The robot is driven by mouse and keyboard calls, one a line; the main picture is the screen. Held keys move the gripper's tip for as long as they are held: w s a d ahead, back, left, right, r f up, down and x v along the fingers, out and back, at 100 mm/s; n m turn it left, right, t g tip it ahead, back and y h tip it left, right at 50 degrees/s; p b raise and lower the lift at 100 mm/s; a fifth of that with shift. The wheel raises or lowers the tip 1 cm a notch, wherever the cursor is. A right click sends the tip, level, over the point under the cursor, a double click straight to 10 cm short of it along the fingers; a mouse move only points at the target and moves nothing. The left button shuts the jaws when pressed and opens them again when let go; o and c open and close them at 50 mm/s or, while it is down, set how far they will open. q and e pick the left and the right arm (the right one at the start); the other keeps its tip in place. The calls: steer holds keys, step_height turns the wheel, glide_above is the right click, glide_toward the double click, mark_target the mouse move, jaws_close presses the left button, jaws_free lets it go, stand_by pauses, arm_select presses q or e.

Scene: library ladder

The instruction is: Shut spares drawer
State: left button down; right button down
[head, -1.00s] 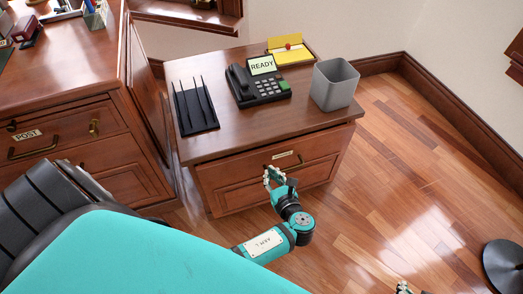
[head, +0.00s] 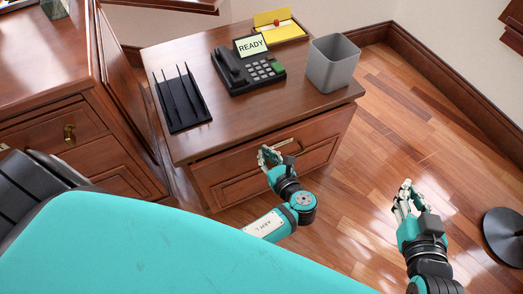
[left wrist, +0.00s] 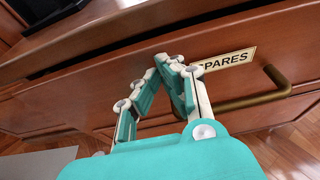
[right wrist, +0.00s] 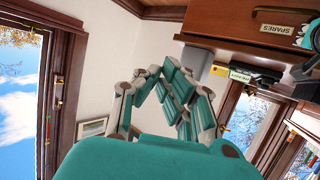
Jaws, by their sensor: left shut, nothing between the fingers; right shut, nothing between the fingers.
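The spares drawer (head: 232,165) is the upper drawer of the small wooden cabinet, just under its top. The SPARES label (left wrist: 228,61) and brass handle (left wrist: 262,99) are close in the left wrist view. My left gripper (head: 270,153) is shut and empty at the drawer front by the handle, partly covering it. Its fingertips (left wrist: 168,65) overlap the label's left end; contact is unclear. My right gripper (head: 405,190) is shut and empty, away to the right of the cabinet above the floor.
The cabinet top (head: 215,132) holds a black rack (head: 181,100), a phone reading READY (head: 250,72), a yellow card holder (head: 280,27) and a grey bin (head: 333,65). A desk (head: 40,65) stands left. A round black base (head: 505,235) is on the floor, right.

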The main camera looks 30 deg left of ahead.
mark_target(260, 146)
steer(key=shift+w+a+r, duration=0.1)
steer(key=shift+a+r, duration=0.05)
